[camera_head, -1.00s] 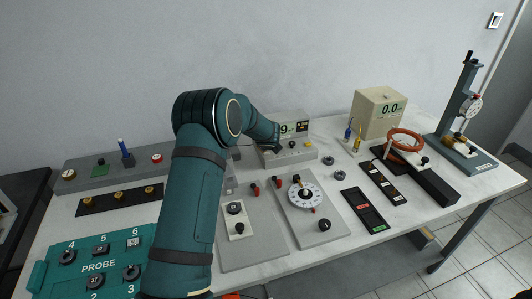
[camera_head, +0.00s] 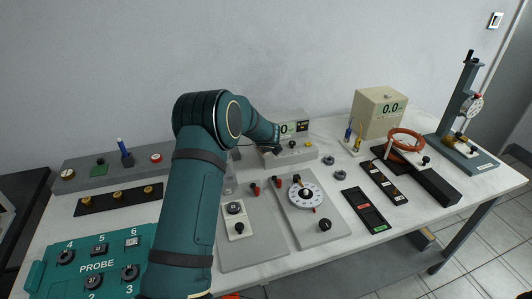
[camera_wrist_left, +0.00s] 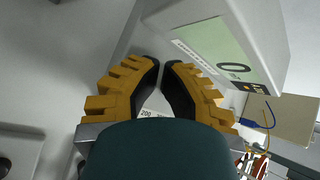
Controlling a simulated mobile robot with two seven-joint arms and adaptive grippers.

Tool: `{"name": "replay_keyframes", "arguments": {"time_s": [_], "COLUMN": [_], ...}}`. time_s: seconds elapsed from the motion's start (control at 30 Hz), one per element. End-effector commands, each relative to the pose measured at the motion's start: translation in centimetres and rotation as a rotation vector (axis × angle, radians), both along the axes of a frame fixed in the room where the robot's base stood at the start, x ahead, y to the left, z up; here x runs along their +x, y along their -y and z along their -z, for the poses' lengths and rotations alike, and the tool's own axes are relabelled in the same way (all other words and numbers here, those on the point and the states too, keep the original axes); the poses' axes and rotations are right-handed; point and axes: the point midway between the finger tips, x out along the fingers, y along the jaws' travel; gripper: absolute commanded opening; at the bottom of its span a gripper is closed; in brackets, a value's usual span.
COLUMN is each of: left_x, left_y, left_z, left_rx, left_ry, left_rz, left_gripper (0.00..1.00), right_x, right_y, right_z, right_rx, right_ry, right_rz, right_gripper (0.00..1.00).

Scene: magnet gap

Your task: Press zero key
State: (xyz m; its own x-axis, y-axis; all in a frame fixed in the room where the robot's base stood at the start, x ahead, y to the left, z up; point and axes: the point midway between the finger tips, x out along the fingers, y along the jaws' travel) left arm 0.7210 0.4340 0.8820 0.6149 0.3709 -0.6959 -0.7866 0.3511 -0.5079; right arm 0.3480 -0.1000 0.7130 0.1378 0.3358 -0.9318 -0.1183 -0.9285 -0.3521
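The grey-white meter (camera_head: 290,127) stands at the back of the table, its green display reading a figure ending in 0. A small black label with yellow marks (camera_head: 303,126) sits beside the display. Small knobs and a yellow terminal (camera_head: 308,143) are on its lower front. My left gripper (camera_head: 277,149) is at the meter's left front, partly hidden by my arm. In the left wrist view its yellow-backed fingers (camera_wrist_left: 160,63) have their black tips together with nothing seen between them, close to the meter housing (camera_wrist_left: 232,52). The zero key cannot be made out. My right gripper is out of view.
A panel with a white dial (camera_head: 305,194) lies in front of the meter. A teal PROBE box (camera_head: 110,250) is at front left. Bare table shows along the front right.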

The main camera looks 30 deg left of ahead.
Motion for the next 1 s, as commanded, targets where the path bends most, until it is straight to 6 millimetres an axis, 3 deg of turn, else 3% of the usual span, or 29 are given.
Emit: {"name": "replay_keyframes", "arguments": {"time_s": [0.37, 0.73, 1.0], "left_x": [0.0, 0.0, 0.0], "left_y": [0.0, 0.0, 0.0], "left_z": [0.1, -1.5, -1.6], "left_rx": [-0.002, -0.001, -0.001], "left_ry": [-0.002, -0.001, -0.001], "left_rz": [0.001, 0.000, 0.000], "left_gripper": [0.00, 0.00, 0.00], "right_x": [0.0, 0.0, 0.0], "right_y": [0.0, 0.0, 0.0], "right_z": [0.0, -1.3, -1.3], "right_rx": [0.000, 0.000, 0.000], "right_ry": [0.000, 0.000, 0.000], "right_rz": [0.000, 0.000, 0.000], "right_gripper": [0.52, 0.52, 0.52]}}
